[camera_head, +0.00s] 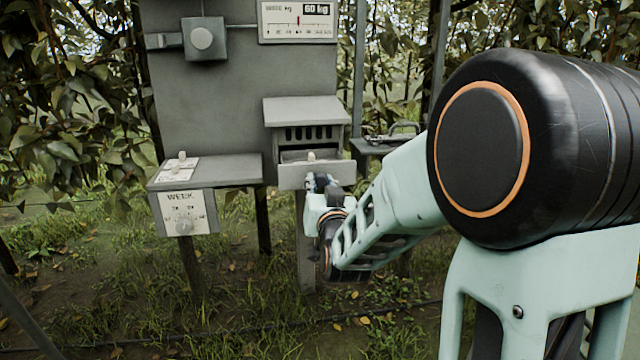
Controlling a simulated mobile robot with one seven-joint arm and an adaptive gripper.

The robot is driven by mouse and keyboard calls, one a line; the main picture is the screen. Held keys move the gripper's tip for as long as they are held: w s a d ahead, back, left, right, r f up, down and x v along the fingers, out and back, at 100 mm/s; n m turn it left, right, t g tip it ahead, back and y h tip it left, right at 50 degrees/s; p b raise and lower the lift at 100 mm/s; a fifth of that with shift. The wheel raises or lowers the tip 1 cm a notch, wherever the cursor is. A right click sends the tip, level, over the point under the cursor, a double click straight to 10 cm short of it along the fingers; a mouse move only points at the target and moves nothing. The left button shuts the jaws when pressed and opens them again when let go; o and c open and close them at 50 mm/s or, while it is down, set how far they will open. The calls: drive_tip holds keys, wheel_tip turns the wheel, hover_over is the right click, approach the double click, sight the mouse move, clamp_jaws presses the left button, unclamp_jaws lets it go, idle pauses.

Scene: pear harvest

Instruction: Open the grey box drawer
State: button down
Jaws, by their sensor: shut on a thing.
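The grey box (306,111) is mounted on the front of a grey panel, with a row of dark slots under its lid. Its drawer (291,180) sticks out below the slots, and part of its inside shows behind the front. A small pale knob (311,156) shows at the drawer's top edge. My gripper (322,183) is at the right part of the drawer front, shut on the drawer. The fingertips are small here, and my gripper and arm hide the lower right of the drawer front.
A grey shelf box with a WEEK dial (184,213) stands to the left. A 60 kg gauge (298,21) and a grey knob box (203,38) are above. A small shelf with a handled tool (392,137) is to the right. Foliage surrounds the panel; grassy ground is below.

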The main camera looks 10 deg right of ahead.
drive_tip(key=c, duration=1.7)
unclamp_jaws()
drive_tip(key=shift+o, duration=0.2)
drive_tip(key=s, duration=0.7)
drive_tip(key=shift+s+a, duration=0.15)
drive_tip(key=shift+s, duration=0.1)
